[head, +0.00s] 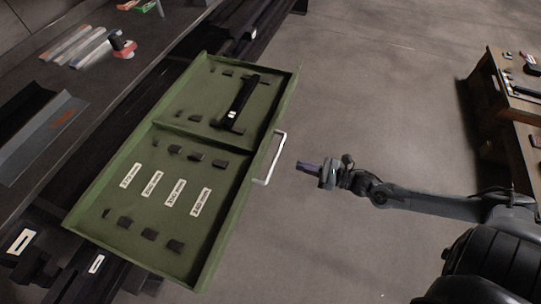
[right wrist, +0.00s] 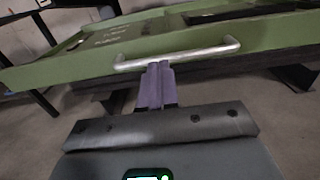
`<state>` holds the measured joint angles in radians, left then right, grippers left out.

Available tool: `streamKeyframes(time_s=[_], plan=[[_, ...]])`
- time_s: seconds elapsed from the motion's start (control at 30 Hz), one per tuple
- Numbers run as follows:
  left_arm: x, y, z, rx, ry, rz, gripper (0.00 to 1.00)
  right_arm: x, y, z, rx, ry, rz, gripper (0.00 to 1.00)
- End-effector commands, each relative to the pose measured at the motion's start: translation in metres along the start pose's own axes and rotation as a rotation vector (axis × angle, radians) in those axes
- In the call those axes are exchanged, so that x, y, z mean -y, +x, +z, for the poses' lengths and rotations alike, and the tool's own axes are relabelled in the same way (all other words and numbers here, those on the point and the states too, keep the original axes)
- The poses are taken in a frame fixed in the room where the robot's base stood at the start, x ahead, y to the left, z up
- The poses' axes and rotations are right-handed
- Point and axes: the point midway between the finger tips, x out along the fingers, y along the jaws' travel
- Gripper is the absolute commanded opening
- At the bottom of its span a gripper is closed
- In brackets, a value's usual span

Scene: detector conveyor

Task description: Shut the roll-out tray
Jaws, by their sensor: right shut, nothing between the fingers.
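The green roll-out tray (head: 150,212) stands pulled out from under the dark bench in the head view. It has several labels, small dark blocks and a black tool (head: 238,100) in it. A pale bar handle (head: 270,158) is on its outer front edge. My right gripper (head: 300,166) is shut and empty, a little to the right of the handle. In the right wrist view, the purple fingertips (right wrist: 159,72) are together just below the handle (right wrist: 180,56) on the green tray front (right wrist: 270,33); I cannot tell whether they touch it. My left gripper is not seen.
The dark bench (head: 100,95) at left carries metal bars (head: 75,45), a red-and-black item (head: 122,46) and a grey angled piece (head: 40,130). A wooden table (head: 500,110) stands at right. The floor (head: 370,80) between is clear.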

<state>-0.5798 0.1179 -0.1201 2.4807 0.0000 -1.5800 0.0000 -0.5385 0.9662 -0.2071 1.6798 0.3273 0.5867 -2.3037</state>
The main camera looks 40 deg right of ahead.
Motion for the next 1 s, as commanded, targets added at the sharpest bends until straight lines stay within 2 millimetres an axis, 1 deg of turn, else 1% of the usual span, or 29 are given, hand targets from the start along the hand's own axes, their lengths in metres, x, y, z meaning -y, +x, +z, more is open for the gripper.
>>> streamKeyframes(time_s=[0.03,0.3,0.5,0.7,0.83,1.0], plan=[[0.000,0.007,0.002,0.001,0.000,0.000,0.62,0.000,0.009,-0.002,0.006,-0.001,0.002,0.00],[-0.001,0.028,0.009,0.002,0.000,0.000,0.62,0.000,0.059,-0.002,0.007,-0.001,0.001,0.00],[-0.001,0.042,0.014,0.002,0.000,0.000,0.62,0.000,0.092,-0.003,0.005,0.002,0.000,0.00],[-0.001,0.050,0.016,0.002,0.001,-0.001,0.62,0.000,0.112,-0.001,0.004,0.002,0.000,0.00],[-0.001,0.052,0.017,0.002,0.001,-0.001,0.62,0.000,0.118,-0.001,0.002,0.002,0.000,0.00],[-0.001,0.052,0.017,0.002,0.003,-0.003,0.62,0.000,0.120,0.000,0.001,0.002,0.000,0.00]])
